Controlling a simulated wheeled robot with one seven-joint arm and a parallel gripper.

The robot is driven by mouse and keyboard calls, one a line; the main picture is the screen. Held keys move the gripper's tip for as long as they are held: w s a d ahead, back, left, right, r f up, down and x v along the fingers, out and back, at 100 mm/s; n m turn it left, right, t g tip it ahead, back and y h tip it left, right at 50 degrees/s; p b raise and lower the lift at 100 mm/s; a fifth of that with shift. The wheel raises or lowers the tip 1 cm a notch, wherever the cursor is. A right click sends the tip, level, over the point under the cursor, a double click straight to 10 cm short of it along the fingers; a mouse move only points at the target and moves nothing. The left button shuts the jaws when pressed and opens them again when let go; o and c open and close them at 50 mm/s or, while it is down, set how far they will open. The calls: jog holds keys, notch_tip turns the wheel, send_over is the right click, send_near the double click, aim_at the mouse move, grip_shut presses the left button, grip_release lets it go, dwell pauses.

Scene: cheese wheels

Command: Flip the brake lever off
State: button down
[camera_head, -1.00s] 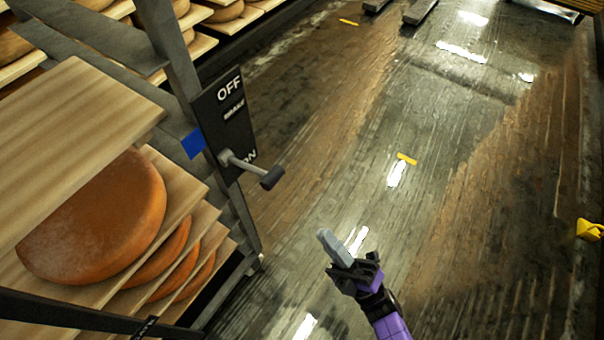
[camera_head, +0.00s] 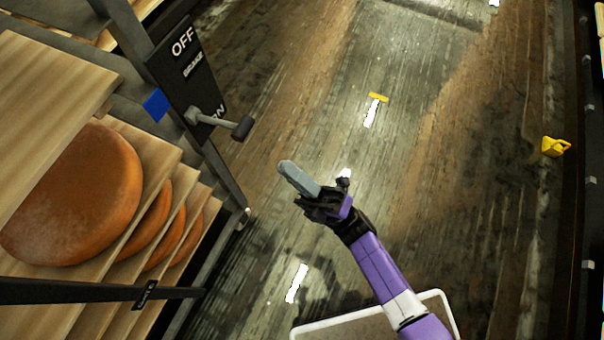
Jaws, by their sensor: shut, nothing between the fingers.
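The brake lever (camera_head: 216,120) is a grey metal arm with a dark knob, mounted on a black plate (camera_head: 185,68) on the rack's post. The plate reads OFF at its top and ON, partly hidden by the lever, at its lower end. The lever sits at the ON end and sticks out to the right. My gripper (camera_head: 285,167) is shut and empty, with its grey fingers together. In the picture it is below and to the right of the knob, apart from it, over the floor.
A rack with wooden shelves (camera_head: 50,75) and orange cheese wheels (camera_head: 75,195) stands at the left. A blue tag (camera_head: 156,105) sits beside the plate. A yellow object (camera_head: 554,147) is at the right. The wet floor between is clear.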

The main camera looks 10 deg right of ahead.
jog(key=x, duration=0.8)
jog(key=shift+a+p, duration=0.15)
jog(key=shift+p, duration=0.3)
jog(key=shift+r, duration=0.15)
